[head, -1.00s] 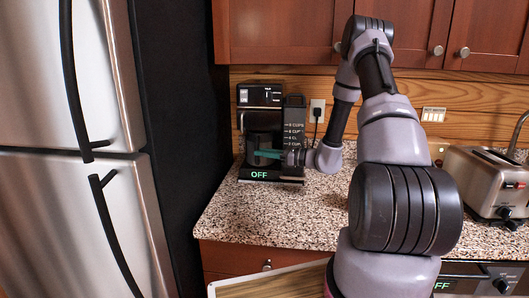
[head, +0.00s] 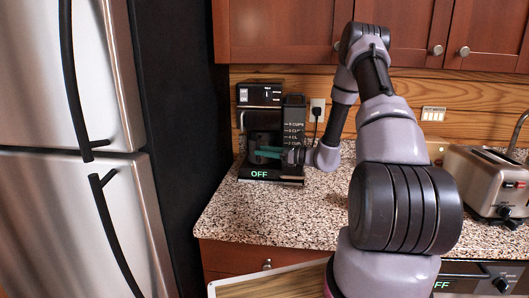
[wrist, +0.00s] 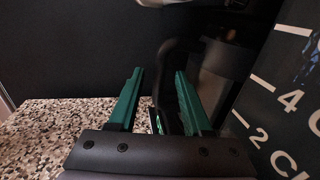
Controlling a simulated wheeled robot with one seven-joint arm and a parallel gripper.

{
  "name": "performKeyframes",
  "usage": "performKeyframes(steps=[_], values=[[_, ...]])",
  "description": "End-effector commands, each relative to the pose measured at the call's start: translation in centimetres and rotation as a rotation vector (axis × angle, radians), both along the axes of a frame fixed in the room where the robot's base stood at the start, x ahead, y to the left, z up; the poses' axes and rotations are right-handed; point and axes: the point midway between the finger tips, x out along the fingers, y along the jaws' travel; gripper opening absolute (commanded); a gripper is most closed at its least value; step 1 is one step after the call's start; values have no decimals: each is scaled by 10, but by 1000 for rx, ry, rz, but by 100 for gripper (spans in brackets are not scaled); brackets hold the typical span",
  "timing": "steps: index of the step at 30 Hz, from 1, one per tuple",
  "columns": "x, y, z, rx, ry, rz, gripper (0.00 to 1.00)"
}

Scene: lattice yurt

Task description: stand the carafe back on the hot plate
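The coffee maker (head: 258,96) stands at the back left of the counter, with a green OFF sign on its base (head: 259,174). The dark carafe (head: 262,138) is upright in its bay, over the hot plate. The contact between them is too dark to make out. My gripper (head: 266,151) reaches in from the right at the carafe's lower part. In the wrist view my gripper (wrist: 158,82) has its teal fingers spread apart. The carafe's black handle (wrist: 172,62) runs down between them, close to the right finger. The carafe body (wrist: 217,65) is behind, partly hidden.
The coffee maker's tank with cup marks (head: 294,125) stands beside my gripper. A toaster (head: 487,180) is at the right of the counter (head: 265,215), and a fridge (head: 75,190) is at the left. Cabinets (head: 285,30) hang above. The counter's front middle is clear.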

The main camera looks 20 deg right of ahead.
Motion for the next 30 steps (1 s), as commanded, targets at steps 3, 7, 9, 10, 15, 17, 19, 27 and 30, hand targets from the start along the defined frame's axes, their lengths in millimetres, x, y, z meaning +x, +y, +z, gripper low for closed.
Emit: performKeyframes(steps=[3,7,9,10,15,17,19,27,30], values=[[0,0,3,-1,-1,0,49],[-7,-12,3,1,1,-3,49],[-14,-23,3,-1,1,-4,49],[-18,-29,3,-1,1,-5,49],[-39,-60,3,0,0,-4,49],[-46,-70,3,0,0,-4,49],[-53,-80,3,0,0,-4,49],[-68,-96,7,-11,-5,13,49],[-74,-85,21,-58,-23,65,49]])
